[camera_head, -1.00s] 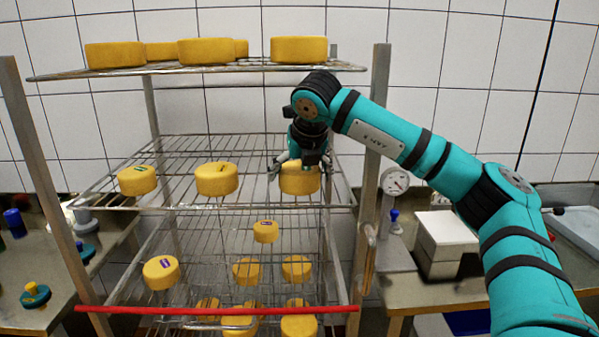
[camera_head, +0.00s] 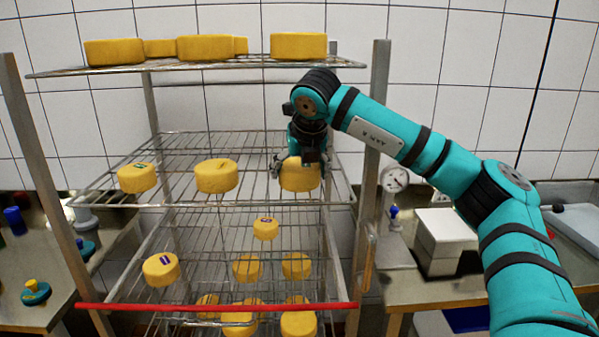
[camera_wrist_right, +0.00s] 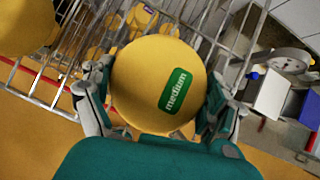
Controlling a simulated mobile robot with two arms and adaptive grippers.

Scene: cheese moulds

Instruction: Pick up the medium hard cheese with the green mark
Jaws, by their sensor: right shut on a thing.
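The medium hard cheese (camera_head: 299,177) is a yellow round at the right end of the middle wire shelf (camera_head: 262,194). In the right wrist view the cheese (camera_wrist_right: 150,75) shows a green label reading "medium" on its top. My right gripper (camera_head: 298,165) is above it with its fingers down around its sides. In the wrist view the right gripper (camera_wrist_right: 158,110) has a finger on each side, shut on the cheese. In the head view I cannot tell whether the cheese touches the shelf. My left gripper is not in view.
Larger cheeses (camera_head: 299,46) stand on the top shelf close above. Smaller cheeses (camera_head: 161,269) lie below. A rack post (camera_head: 372,170) stands right of the gripper.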

